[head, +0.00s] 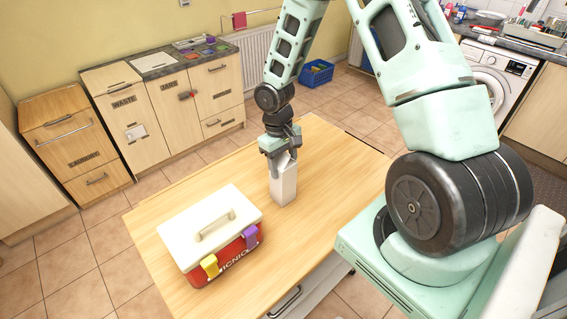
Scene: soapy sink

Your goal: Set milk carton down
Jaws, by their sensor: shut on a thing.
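The milk carton (284,187) is white, with a gabled top, and stands upright at the wooden table (325,180), right of its middle. My gripper (283,157) comes down from above and is shut on the carton's top. The carton's lower end looks at or very near the tabletop; I cannot tell whether it touches. The fingers hide part of the carton's top.
A red picnic box (228,262) with a white lid, a yellow latch and a purple latch stands on the table, left of the carton. The tabletop behind and right of the carton is clear. Wooden cabinets (135,125) line the back wall. A blue basket (316,73) is on the floor.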

